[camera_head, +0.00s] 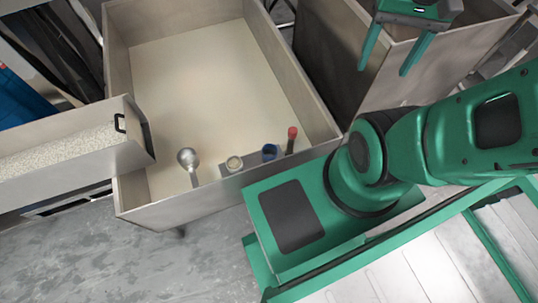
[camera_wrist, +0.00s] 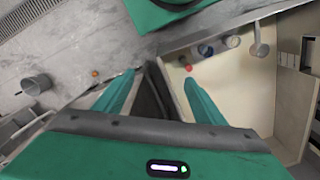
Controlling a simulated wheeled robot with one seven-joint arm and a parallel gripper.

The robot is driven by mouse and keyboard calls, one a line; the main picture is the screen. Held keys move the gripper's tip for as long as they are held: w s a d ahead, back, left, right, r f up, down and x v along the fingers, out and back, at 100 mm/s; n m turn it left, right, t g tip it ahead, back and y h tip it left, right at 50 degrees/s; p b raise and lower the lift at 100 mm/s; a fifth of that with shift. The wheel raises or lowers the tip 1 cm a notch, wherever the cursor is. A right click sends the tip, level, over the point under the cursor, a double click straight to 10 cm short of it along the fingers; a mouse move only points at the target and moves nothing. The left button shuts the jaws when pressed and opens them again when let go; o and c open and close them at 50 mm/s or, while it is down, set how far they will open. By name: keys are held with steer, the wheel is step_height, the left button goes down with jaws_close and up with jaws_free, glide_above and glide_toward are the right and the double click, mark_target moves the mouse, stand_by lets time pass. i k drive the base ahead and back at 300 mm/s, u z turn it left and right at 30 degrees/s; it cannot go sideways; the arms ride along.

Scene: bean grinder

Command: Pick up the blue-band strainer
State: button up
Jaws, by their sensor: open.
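The blue-banded round piece (camera_head: 269,152), which looks like the blue-band strainer, stands in the near side of a large beige bin (camera_head: 230,50). It also shows small in the wrist view (camera_wrist: 205,50). A red-topped slim item (camera_head: 292,138) stands just to its right, and a tan-rimmed round container (camera_head: 234,163) to its left. A metal ladle-like tool (camera_head: 188,158) is farther left. My gripper (camera_head: 392,58) is open and empty, up and right of the bin, over a second bin. In the wrist view my open fingers (camera_wrist: 158,77) point toward the bin wall, apart from the strainer.
The second bin (camera_head: 340,60) lies right of the beige one, its wall between my gripper and the strainer. A trough of pale grains (camera_head: 60,150) is at the left. The wrist view shows a metal bucket (camera_wrist: 36,84) and a small orange item (camera_wrist: 94,73). The beige bin's middle is clear.

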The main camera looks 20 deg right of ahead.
mark_target(270, 150)
steer(key=z, duration=1.6)
steer(key=k, duration=1.7)
steer(key=u, duration=0.95)
steer(key=i, duration=1)
